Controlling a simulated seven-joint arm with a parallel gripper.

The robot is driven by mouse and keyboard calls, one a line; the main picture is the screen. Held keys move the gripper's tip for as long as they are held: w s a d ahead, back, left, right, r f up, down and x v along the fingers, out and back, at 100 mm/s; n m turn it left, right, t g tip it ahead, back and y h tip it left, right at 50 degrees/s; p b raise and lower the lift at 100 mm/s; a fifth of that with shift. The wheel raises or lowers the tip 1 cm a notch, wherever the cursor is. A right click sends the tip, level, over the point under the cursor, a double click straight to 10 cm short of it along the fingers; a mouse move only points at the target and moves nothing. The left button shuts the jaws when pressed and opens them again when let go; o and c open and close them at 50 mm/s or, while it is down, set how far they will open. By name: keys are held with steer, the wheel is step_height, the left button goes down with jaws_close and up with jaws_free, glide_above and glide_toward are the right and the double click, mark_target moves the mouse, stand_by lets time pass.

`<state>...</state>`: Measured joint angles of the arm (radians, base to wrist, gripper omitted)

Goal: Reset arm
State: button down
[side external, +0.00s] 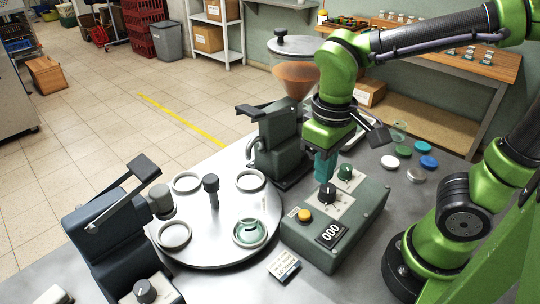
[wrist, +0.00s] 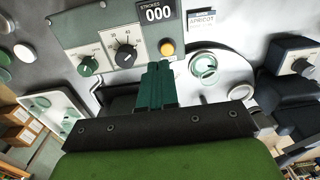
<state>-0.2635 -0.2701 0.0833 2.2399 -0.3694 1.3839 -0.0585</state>
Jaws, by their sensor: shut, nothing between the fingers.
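My gripper (side external: 325,170) has teal fingers that point down and are shut with nothing between them. In the side view they hang by the back edge of the grey-green control box (side external: 335,240), close to its black dial (side external: 327,194); the gap to the box is hard to judge. In the wrist view my gripper (wrist: 158,70) shows its fingertips pointing at the box face, between the black dial (wrist: 126,55) and the orange button (wrist: 166,47). A green knob (side external: 345,173) sits beside the dial. The counter (side external: 331,234) reads 000.
A round turntable (side external: 215,245) with several ring seats stands left of the box; a glass jar (side external: 249,233) sits in the front right seat. Dark machines (side external: 278,140) (side external: 115,240) flank it. Loose lids (side external: 390,161) lie right of the box. A card (side external: 283,266) stands in front.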

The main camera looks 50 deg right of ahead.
steer(key=shift+s+d+r, duration=0.2)
steer(key=shift+s+r, duration=0.35)
steer(key=shift+r, duration=0.25)
steer(key=shift+s+d+r, duration=0.2)
steer(key=shift+s+r, duration=0.35)
steer(key=shift+r, duration=0.25)
steer(key=w+d+m+t, duration=0.1)
steer(key=t, duration=0.1)
steer(key=w+d+r+m+t+y, duration=0.1)
steer(key=d+t, duration=0.1)
steer(key=w+d+m+t+y, duration=0.1)
steer(key=m+t, duration=0.1)
steer(key=t, duration=0.1)
steer(key=shift+w+d+r, duration=0.15)
steer(key=shift+d+r, duration=0.1)
steer(key=shift+r, duration=0.05)
